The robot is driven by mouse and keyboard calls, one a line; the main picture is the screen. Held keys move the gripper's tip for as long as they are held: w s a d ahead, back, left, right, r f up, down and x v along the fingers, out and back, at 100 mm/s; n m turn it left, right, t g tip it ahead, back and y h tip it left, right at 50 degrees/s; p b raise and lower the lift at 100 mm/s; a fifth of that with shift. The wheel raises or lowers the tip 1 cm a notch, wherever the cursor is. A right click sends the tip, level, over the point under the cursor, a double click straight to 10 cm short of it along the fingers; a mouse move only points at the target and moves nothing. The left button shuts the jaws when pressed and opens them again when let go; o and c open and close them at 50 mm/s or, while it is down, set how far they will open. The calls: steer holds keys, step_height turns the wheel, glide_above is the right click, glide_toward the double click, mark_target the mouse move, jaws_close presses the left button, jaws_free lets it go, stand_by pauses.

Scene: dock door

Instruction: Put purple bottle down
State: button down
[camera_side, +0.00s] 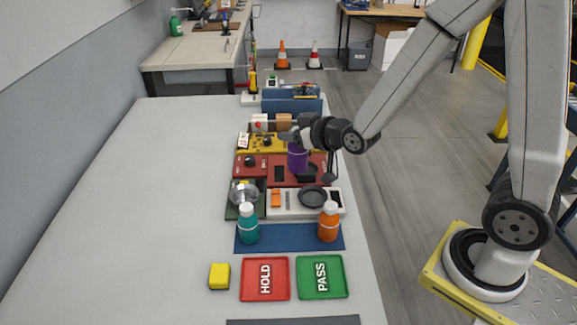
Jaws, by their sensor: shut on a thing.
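The purple bottle (297,158) is in my gripper (293,138). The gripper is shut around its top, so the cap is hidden. The bottle hangs roughly upright in front of the red panel (253,171); whether its base touches anything I cannot tell. A teal bottle (248,227) with a white cap stands on the left of the blue mat (287,240). An orange bottle (329,225) with a white cap stands on the right of this mat. The mat is bare between them.
In front of the mat lie a red HOLD tray (247,278), a green PASS tray (338,278), both empty, and a yellow block (219,276). A white panel (278,212) and a yellow panel (277,144) lie nearby. The table's left side (140,210) is clear.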

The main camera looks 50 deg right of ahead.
steer(key=shift+r, duration=0.95)
steer(key=w+a+n+y, duration=0.1)
steer(key=w+a, duration=0.5)
steer(key=a, duration=0.4)
steer(key=w+a+n+y, duration=0.1)
steer(key=w+a, duration=0.4)
steer(key=a, duration=0.5)
steer(key=shift+w+a+f, duration=0.1)
steer(key=shift+a+f, duration=0.05)
steer(key=shift+f, duration=7.6)
steer(key=shift+f, duration=0.1)
steer(key=shift+c, duration=1.6)
jaws_free()
